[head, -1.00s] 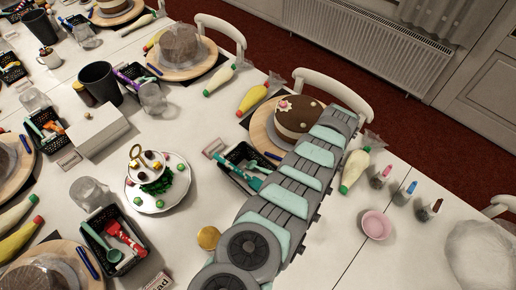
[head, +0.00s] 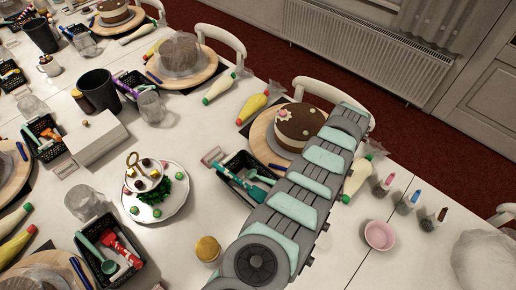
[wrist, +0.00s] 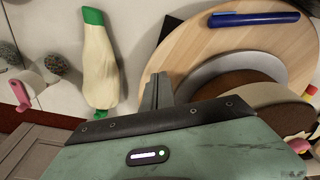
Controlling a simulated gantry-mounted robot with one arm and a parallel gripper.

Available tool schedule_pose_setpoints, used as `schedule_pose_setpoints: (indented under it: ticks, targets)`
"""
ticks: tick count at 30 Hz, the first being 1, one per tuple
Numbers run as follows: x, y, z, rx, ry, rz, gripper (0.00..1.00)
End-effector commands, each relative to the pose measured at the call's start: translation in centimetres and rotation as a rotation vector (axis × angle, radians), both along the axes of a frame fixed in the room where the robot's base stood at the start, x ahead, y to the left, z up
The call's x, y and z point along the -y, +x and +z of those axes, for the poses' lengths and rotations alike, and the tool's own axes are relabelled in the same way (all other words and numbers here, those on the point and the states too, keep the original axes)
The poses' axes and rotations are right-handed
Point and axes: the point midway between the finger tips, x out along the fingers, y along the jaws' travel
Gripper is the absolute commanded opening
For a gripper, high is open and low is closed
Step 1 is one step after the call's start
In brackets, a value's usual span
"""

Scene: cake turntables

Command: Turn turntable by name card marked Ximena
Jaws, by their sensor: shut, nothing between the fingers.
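A round wooden turntable (head: 260,140) bears a brown-topped cake (head: 298,122) with cream sides. My arm covers its right part in the head view. A small name card (head: 212,156) stands left of it; its writing is too small to read. No card reading Ximena is legible. In the wrist view, the wooden turntable (wrist: 235,48) fills the upper right, with a blue pen (wrist: 253,19) on it and the cake (wrist: 240,88) partly hidden. My gripper (wrist: 158,84) is shut and empty at the turntable's left edge; I cannot tell whether it touches. The arm hides it in the head view.
A piping bag (wrist: 100,60) with green ends lies left of the gripper. A black tool basket (head: 235,165), a tiered stand (head: 155,205), a pink bowl (head: 380,235) and several small bottles (head: 408,199) stand nearby. Other turntables (head: 200,72) line the table. A chair (head: 325,88) stands behind.

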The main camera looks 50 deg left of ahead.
Motion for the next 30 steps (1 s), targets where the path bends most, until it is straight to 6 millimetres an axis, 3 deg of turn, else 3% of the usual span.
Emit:
schedule_pose_setpoints:
  ticks: [1, 13, 30]
  targets:
    - [0.0, 0.0, 0.7, -0.001, -0.001, 0.0, 0.0]
    - [-0.2, -0.7, 1.1, -0.001, -0.001, 0.001, 0.0]
    - [-1.4, -6.2, 1.3, -0.001, -0.001, 0.002, 0.0]
